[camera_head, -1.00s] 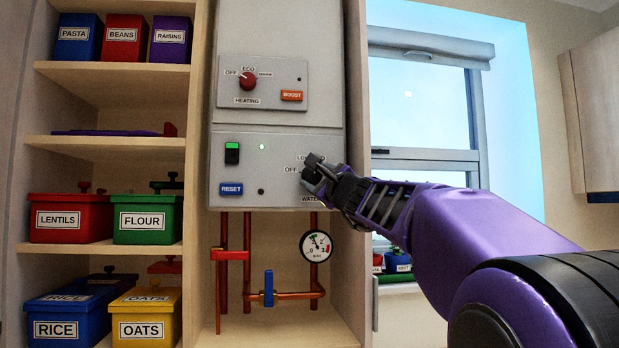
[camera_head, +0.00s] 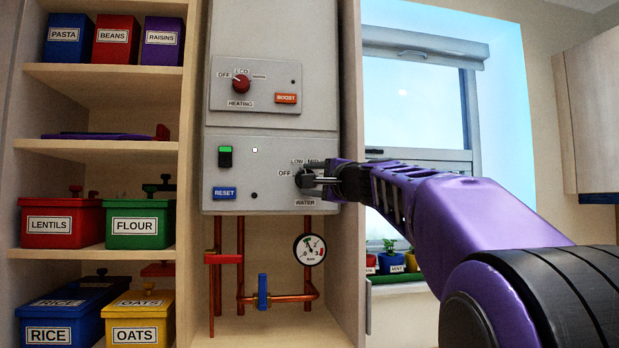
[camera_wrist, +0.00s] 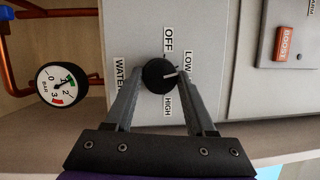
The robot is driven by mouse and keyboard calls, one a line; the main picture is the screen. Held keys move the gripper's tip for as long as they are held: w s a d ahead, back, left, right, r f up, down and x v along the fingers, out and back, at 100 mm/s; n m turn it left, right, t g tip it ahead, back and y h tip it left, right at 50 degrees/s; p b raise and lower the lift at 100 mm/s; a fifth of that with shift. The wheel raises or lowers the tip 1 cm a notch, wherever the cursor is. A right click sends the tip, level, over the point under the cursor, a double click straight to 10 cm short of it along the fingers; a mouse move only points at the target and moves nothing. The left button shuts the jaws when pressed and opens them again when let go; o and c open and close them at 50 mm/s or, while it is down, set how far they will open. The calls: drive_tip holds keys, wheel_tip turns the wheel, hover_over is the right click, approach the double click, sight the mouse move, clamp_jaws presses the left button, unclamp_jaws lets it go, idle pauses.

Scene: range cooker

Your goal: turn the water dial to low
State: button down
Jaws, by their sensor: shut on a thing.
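The water dial (camera_wrist: 155,76) is a round black knob with a white pointer line. It sits on the lower grey panel (camera_head: 230,174) of the boiler, above its WATER label. My gripper (camera_head: 318,181) reaches it from the right, and its fingers are closed on either side of the dial in the wrist view. The pointer faces right and slightly up in that view, roughly towards the LOW label (camera_wrist: 188,62). OFF (camera_wrist: 168,40) and HIGH (camera_wrist: 167,105) also show there. MID is readable in the head view but hidden behind a finger in the wrist view.
The red heating dial (camera_head: 240,84) and orange BOOST button (camera_head: 286,98) are on the panel above. A blue RESET button (camera_head: 224,193) and green-lit switch (camera_head: 225,157) are to the left. Pipes and a pressure gauge (camera_head: 310,249) are below.

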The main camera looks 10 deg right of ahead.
drive_tip(key=shift+r+n+g, duration=0.1)
drive_tip(key=shift+n+g, duration=0.2)
drive_tip(key=shift+n, duration=0.7)
drive_tip(key=shift+c, duration=1.2)
unclamp_jaws()
drive_tip(key=shift+s, duration=0.1)
